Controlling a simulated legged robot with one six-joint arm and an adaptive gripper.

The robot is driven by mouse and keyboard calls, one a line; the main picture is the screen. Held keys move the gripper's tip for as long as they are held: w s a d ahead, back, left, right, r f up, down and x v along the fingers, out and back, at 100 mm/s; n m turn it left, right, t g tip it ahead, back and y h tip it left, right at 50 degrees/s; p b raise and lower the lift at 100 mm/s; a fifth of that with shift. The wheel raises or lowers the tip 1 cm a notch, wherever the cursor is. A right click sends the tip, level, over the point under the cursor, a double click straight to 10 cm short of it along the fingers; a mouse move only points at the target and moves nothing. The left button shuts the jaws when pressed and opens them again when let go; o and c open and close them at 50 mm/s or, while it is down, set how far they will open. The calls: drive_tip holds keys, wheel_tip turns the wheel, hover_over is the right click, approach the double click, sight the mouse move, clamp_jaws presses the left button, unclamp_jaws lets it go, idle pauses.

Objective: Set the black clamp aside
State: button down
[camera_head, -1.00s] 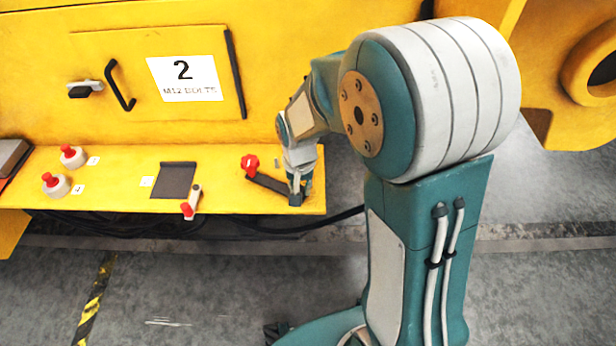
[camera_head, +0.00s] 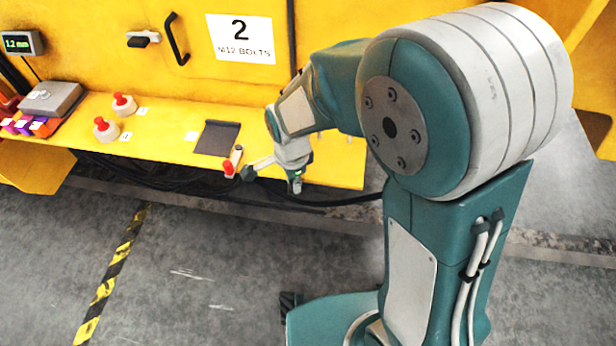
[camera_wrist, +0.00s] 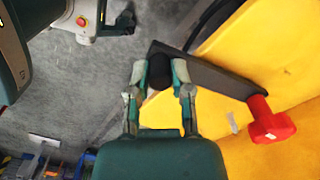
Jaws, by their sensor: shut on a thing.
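The black clamp (camera_wrist: 218,78) is a dark flat bar with a red knob (camera_wrist: 270,122) at its far right end in the wrist view. My gripper (camera_wrist: 160,72) is shut on the bar's left end, with one finger on each side. The red knob end lies over or near the yellow shelf. In the head view my gripper (camera_head: 296,184) points down at the yellow shelf's front edge, right of the red-tipped lever.
A panel marked 2 stands behind. Dark cables run below the shelf; grey floor lies in front.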

drive_tip(key=a+m, duration=0.2)
drive_tip(key=shift+w+a, duration=0.2)
drive_tip(key=shift+a, duration=0.1)
idle(0.4)
drive_tip(key=c, duration=0.7)
unclamp_jaws()
drive_tip(key=shift+o, duration=0.8)
drive_tip(key=shift+a, duration=0.25)
drive_tip(key=shift+w, duration=0.1)
